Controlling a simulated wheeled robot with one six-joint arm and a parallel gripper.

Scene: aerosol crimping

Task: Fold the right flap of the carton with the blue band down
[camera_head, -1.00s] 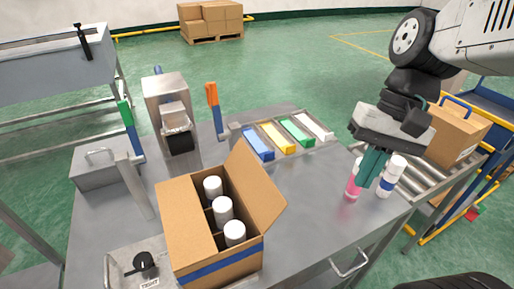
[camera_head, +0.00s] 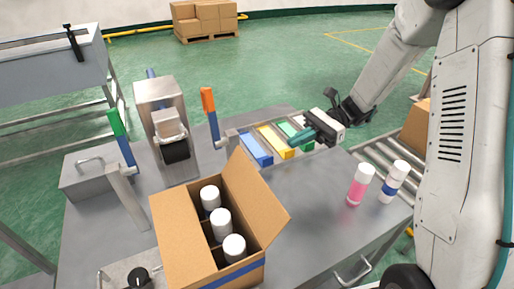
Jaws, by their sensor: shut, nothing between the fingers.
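The carton with the blue band (camera_head: 228,277) stands open at the front of the steel table. Several white-capped cans (camera_head: 221,224) stand inside it. Its right flap (camera_head: 254,199) stands up and leans outward to the right. My gripper (camera_head: 297,139) is shut and empty, above the tray of coloured blocks, to the right of and behind the carton. It is apart from the flap, with its fingers pointing left.
A pink can (camera_head: 360,185) and a blue-banded can (camera_head: 393,182) stand on the right of the table. A press with an orange handle (camera_head: 208,99) and a green-handled lever (camera_head: 114,122) stand behind and left.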

